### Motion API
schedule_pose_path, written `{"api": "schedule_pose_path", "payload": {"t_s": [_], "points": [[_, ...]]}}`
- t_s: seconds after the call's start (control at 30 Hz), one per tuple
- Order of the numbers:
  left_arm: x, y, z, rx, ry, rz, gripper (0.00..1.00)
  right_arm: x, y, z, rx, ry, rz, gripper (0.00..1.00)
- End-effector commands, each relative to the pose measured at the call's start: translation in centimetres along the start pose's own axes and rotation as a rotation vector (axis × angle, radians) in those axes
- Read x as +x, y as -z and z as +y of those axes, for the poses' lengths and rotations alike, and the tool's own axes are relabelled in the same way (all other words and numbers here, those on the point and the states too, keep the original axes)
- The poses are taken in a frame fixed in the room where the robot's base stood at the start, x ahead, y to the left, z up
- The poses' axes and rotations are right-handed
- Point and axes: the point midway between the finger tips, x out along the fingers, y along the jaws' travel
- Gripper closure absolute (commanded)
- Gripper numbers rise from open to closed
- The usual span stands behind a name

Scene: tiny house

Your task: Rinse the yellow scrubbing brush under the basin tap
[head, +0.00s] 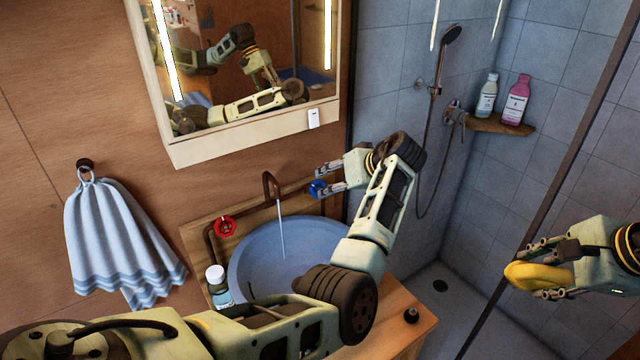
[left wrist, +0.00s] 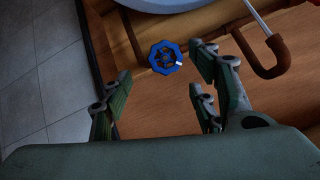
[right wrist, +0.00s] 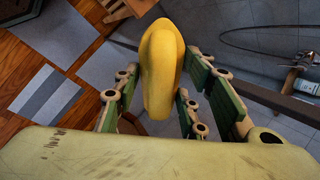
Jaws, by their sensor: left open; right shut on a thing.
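The yellow scrubbing brush (head: 538,277) is held in my right gripper (head: 540,268), off to the right of the basin; it also fills the middle of the right wrist view (right wrist: 160,68). My left gripper (head: 325,180) is open at the blue tap handle (head: 317,189), behind the basin's right side. In the left wrist view the blue handle (left wrist: 166,57) lies ahead of the spread fingers (left wrist: 160,95). The copper tap (head: 271,186) has a thin stream of water (head: 282,235) falling into the blue basin (head: 245,262). A red handle (head: 224,226) is left of the tap.
A bottle (head: 217,284) stands at the basin's left front. A mirror cabinet (head: 240,132) hangs above. A striped towel (head: 115,235) hangs at left. A dark vertical shower edge (head: 545,170) stands between the basin and my right gripper. Two bottles sit on the shower shelf (head: 500,126).

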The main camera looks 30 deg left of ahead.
Motion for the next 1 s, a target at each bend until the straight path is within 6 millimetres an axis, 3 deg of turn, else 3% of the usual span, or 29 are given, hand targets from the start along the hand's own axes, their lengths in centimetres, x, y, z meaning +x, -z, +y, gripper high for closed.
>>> {"api": "schedule_pose_path", "payload": {"t_s": [0.2, 0.4, 0.8, 1.0], "points": [[4.5, 0.2, -0.3, 0.002, 0.006, -0.002, 0.46, -1.6, -0.4, -0.8, -0.001, 0.001, -0.002, 0.82], [6.9, 0.1, -0.1, 0.001, 0.003, 0.0, 0.46, -1.9, -0.5, -1.0, -0.001, 0.001, -0.002, 0.82], [7.7, 0.0, -0.1, -0.001, 0.001, 0.0, 0.46, -2.0, -0.5, -1.0, -0.001, 0.001, -0.002, 0.82], [7.7, 0.0, -0.1, -0.001, 0.001, 0.0, 0.63, -2.0, -0.5, -1.0, -0.001, 0.001, -0.002, 0.82]]}}
